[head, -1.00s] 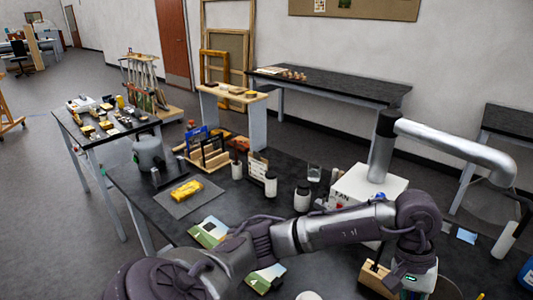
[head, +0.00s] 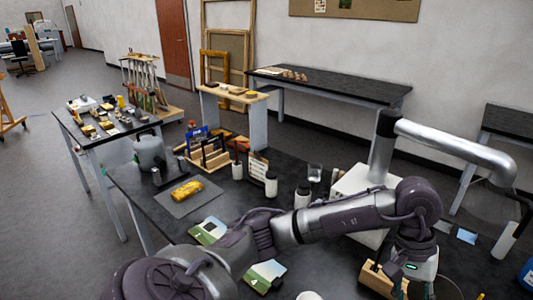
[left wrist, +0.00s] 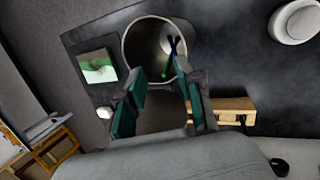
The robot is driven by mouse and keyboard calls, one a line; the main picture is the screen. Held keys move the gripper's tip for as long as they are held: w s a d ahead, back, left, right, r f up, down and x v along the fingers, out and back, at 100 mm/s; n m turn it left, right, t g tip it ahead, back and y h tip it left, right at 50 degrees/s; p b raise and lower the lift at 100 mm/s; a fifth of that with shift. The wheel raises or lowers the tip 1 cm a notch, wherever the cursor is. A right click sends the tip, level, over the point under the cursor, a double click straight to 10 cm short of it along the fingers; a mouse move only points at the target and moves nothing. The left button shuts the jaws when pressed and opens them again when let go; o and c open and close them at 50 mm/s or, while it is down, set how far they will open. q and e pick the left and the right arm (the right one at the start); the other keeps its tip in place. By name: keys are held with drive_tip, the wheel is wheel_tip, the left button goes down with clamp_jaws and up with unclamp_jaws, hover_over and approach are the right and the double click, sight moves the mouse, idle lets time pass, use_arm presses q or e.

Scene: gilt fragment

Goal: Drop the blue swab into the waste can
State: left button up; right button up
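My left gripper (left wrist: 165,103) shows in the left wrist view with its two teal-padded fingers apart and nothing between them. In the head view my left gripper (head: 413,276) is partly cut off low at the right. A round grey can (left wrist: 128,45) lies open beyond the fingertips, and its rim (head: 455,287) shows at the head view's bottom edge. A thin blue stick, seemingly the blue swab (left wrist: 176,43), shows within the can's opening beside a green one (left wrist: 167,62). Whether they touch the can's floor is unclear. My right gripper is out of view.
A wooden block (left wrist: 235,104) stands close beside the can. A picture card (left wrist: 97,65) and a white round vessel (left wrist: 297,20) lie on either side. A silver extraction pipe (head: 455,145) rises above the black table. White jars (head: 271,186) stand farther back.

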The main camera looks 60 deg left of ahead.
use_arm(q)
drive_tip(key=v, duration=0.9)
drive_tip(key=shift+r, duration=0.25)
